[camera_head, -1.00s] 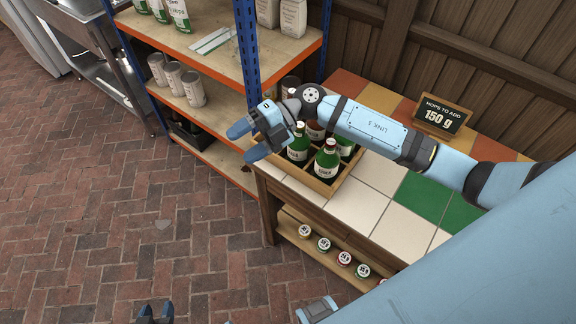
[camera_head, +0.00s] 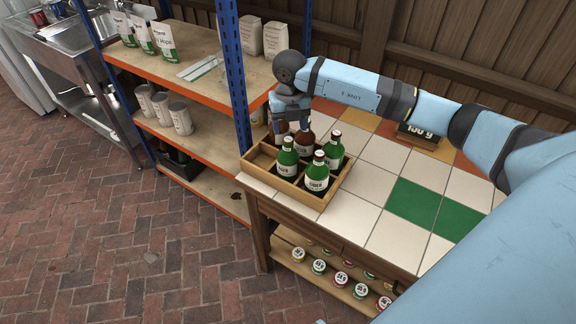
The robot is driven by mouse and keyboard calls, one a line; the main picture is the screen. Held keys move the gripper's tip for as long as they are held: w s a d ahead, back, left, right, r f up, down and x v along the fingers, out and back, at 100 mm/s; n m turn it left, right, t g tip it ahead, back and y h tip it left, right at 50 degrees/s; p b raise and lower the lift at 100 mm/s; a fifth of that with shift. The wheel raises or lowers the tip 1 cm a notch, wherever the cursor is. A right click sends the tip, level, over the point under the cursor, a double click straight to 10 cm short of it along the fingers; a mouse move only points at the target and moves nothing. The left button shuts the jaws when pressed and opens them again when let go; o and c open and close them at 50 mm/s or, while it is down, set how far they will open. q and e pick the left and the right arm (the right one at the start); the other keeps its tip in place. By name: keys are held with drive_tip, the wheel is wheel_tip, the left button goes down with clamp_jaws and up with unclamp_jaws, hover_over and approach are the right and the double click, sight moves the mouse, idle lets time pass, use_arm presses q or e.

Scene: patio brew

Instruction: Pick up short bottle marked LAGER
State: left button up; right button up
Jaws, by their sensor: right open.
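A wooden crate (camera_head: 261,178) stands at the left end of the tiled table. It holds three green bottles: a front one (camera_head: 317,174), a left one (camera_head: 287,158) and a right one (camera_head: 334,150). The front one's label seems to read LAGER, but the print is very small. Brown bottles (camera_head: 304,138) stand in the back of the crate, partly hidden by my right gripper (camera_head: 290,124). That gripper points down, open, over the back of the crate at the brown bottles. I cannot tell whether it touches them. My left gripper is out of view.
A blue post (camera_head: 236,90) of the shelf rack rises close to the crate's left side. The tabletop right of the crate is clear.

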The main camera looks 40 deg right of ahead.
sight(288, 139)
wheel_tip(288, 139, down, 6)
drive_tip(key=shift+w+a+f+p, duration=0.15)
drive_tip(key=shift+f+p, duration=0.1)
drive_tip(key=shift+p, duration=0.15)
drive_tip(key=shift+r, duration=0.1)
clamp_jaws()
